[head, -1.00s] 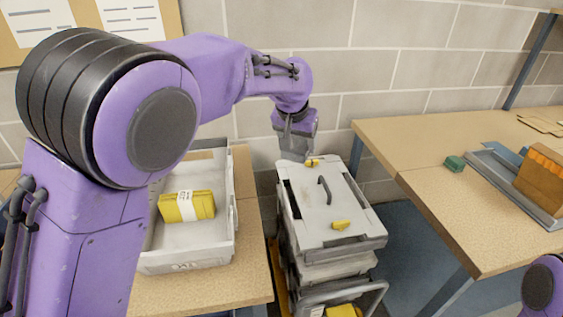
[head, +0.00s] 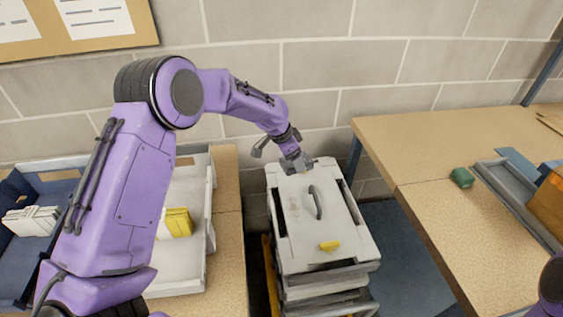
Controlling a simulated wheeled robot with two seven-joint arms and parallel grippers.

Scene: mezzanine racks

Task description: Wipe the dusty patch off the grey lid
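The grey lid (head: 290,241) covers the top of a stack of grey crates in the middle. A faint brownish patch (head: 293,210) shows on the lid, left of the handle. My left gripper (head: 297,165) points down at the lid's back edge. Its fingers are small and partly hidden, so I cannot tell whether they are open, hold something or touch the lid. My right gripper is out of view.
A green block (head: 461,178) sits on the right table (head: 440,140), beside a grey tray (head: 507,190) and an orange-brown box (head: 548,205). On the left bench, a pale crate (head: 198,265) holds a yellow bundle (head: 178,223). A blue crate (head: 60,176) stands farther left.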

